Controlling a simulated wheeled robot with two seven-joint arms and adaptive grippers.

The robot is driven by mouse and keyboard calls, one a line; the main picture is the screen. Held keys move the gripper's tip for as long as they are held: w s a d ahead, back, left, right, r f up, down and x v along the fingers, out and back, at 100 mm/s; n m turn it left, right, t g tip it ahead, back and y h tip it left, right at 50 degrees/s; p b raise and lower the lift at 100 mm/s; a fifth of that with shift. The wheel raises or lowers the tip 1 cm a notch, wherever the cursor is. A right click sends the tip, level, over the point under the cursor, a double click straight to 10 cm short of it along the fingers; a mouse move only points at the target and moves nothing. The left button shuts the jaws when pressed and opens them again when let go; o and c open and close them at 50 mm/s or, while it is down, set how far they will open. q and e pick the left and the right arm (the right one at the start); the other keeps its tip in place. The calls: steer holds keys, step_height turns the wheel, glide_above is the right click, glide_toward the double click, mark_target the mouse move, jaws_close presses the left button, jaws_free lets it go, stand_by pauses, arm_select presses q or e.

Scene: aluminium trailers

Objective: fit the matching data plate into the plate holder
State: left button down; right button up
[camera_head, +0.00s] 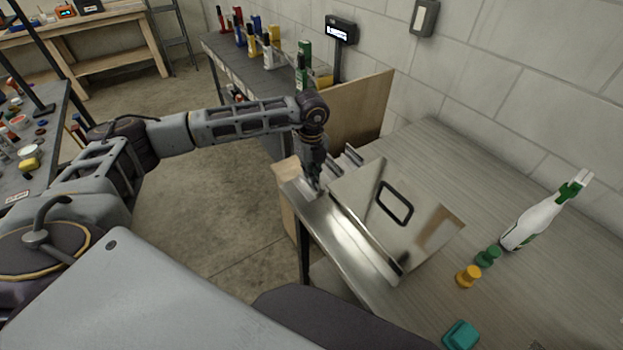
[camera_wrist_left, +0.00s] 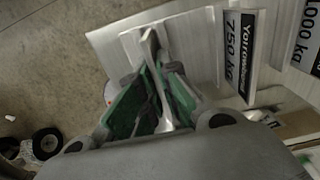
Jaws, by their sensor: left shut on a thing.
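My left gripper (camera_head: 314,186) is above the left end of the metal bench, beside an aluminium panel (camera_head: 366,193). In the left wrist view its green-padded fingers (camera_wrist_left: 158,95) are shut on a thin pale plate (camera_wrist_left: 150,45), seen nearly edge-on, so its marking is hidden. Two other data plates stand beside it in that view: one reads 750 kg (camera_wrist_left: 238,58), the other 1,000 kg (camera_wrist_left: 308,38). A black rectangular frame (camera_head: 384,213), which looks like the plate holder, is on the tilted panel to the right of the gripper. My right gripper is not in view.
A brown board (camera_head: 358,112) stands behind my left gripper. The bench's back area is clear.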

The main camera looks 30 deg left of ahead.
arm_select(q)
steer(key=shift+r, duration=0.2)
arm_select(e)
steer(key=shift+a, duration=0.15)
arm_select(q)
steer(key=shift+r, duration=0.6)
step_height(320, 180, up, 7)
steer(key=shift+f+b, duration=0.1)
steer(key=shift+b, duration=0.5)
steer(key=shift+r, duration=0.8)
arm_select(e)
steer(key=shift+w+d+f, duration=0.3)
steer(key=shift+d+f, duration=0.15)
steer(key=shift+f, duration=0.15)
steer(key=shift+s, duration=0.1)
